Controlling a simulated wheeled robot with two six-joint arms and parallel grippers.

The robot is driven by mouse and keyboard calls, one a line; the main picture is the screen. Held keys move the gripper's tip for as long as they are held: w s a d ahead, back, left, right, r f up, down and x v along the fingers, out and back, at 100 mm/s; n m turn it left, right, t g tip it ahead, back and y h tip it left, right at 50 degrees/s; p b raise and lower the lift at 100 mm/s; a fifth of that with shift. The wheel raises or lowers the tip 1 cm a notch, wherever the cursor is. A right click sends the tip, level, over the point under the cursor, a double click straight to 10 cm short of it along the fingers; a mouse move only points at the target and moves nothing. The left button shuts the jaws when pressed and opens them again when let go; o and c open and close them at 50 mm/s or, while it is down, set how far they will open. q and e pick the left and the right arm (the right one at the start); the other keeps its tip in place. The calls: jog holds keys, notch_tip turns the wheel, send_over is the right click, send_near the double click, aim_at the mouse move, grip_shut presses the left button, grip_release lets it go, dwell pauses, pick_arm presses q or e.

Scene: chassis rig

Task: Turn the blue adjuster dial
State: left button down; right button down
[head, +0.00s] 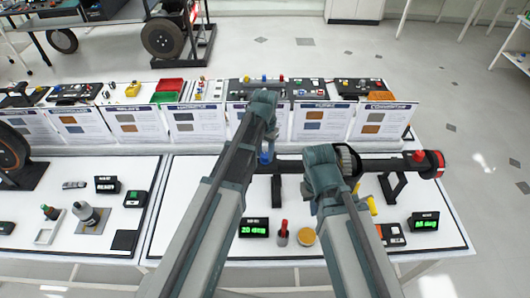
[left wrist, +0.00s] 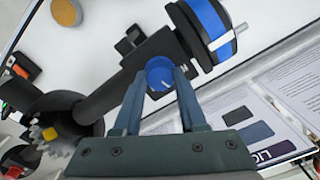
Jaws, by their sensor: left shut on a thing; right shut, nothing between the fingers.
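The blue adjuster dial (left wrist: 160,75), a small round knob with a white mark, sits on the dark axle (left wrist: 115,90) in the left wrist view. My left gripper (left wrist: 162,78) is shut on it, one finger on each side. In the head view the dial (head: 265,157) is a small blue patch below my left gripper (head: 265,148), partly hidden by my left arm. My right gripper (head: 316,203) is shut and empty near the middle of the axle (head: 385,164); its fingers are mostly hidden by my right arm.
A blue-banded hub (left wrist: 208,28) ends the axle near my left gripper; a red-banded hub (head: 432,164) is at the other end. Displays with green digits (head: 253,228), (head: 425,222) stand in front, with a red-topped tool (head: 283,234) between. Information cards (head: 320,122) line the back.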

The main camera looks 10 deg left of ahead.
aim_at(265, 155)
pick_arm(q)
jog(key=n, duration=0.4)
jog(key=shift+n, duration=1.7)
jog(key=shift+c, duration=2.3)
grip_release()
notch_tip(265, 155, up, 14)
jog(key=p, duration=1.3)
jog(key=shift+p, duration=0.4)
